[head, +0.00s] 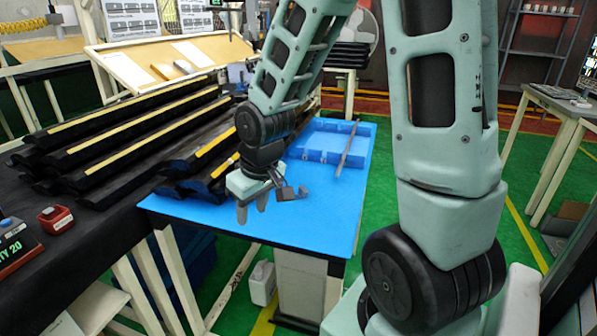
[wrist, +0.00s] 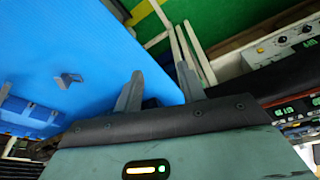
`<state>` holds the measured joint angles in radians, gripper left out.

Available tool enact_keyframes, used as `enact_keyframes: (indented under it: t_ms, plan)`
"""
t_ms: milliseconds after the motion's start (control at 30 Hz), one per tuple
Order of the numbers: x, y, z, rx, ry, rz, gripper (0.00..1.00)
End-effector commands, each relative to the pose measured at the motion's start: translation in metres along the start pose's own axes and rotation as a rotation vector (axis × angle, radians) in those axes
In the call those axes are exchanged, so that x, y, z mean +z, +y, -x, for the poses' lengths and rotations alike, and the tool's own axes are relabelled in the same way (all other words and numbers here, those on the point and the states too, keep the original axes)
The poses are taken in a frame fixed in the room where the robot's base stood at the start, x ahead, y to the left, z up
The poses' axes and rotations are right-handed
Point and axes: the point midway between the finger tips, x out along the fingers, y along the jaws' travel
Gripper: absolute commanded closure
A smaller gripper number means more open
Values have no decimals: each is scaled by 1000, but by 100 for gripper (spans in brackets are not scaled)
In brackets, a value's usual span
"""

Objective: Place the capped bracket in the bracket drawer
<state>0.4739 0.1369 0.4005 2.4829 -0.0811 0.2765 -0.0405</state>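A small grey bracket (head: 290,193) shows just right of my gripper (head: 252,212) in the head view. In the wrist view the bracket (wrist: 68,80) lies on the blue tabletop, left of the fingers and apart from them. I cannot make out its cap. My gripper (wrist: 158,88) points down over the table's front left part, its two fingers spread with nothing held between them. A blue compartmented tray (head: 318,156), which looks like the bracket drawer, is at the back right of the tabletop. Part of it shows at the left edge of the wrist view (wrist: 22,112).
The blue tabletop (head: 318,215) is clear at front right. Long black trim pieces (head: 130,140) are stacked on the dark bench at left. A red box (head: 55,219) stands at that bench's front.

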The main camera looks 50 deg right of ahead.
Motion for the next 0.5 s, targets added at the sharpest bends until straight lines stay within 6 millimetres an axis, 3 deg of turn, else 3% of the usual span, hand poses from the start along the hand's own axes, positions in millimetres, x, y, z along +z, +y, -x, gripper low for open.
enact_keyframes:
  t_ms: [33, 200, 333, 500]
  plan:
    - [-8, 32, 22, 18, 16, -69, 60]
    - [-13, 120, 49, 76, 87, -242, 60]
    - [-6, 168, 65, 113, 127, -334, 60]
    - [3, 200, 72, 139, 155, -392, 60]
